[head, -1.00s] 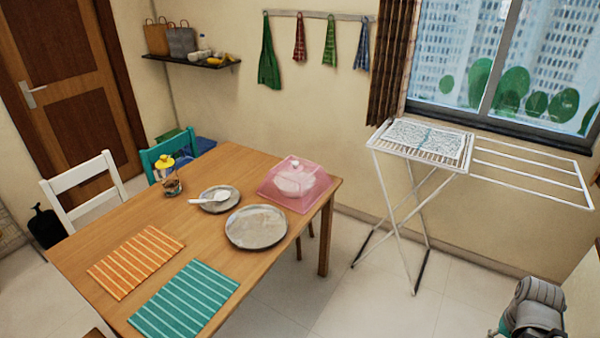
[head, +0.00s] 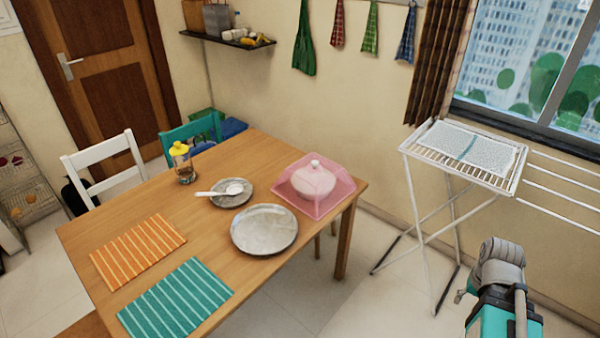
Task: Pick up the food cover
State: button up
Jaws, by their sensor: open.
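The food cover (head: 332,186) is a pink, see-through, tent-like cover with a squarish base. It stands on the far right corner of the wooden table (head: 190,222). A white, rounded pot-like thing shows through it, with a pale knob at the top. Part of my arm shows at the lower right, well apart from the cover and to its right. My gripper cannot be made out in this view.
A large grey plate (head: 264,230) lies just left of the cover. A smaller plate (head: 241,199) with a white spoon, a yellow-topped jar (head: 185,168) and orange and teal mats lie farther left. A white drying rack (head: 428,220) stands right of the table, with open floor between.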

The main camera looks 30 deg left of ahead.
aim_at(314, 167)
jog(key=u, duration=0.35)
jog(key=i, duration=1.05)
jog(key=u, duration=0.5)
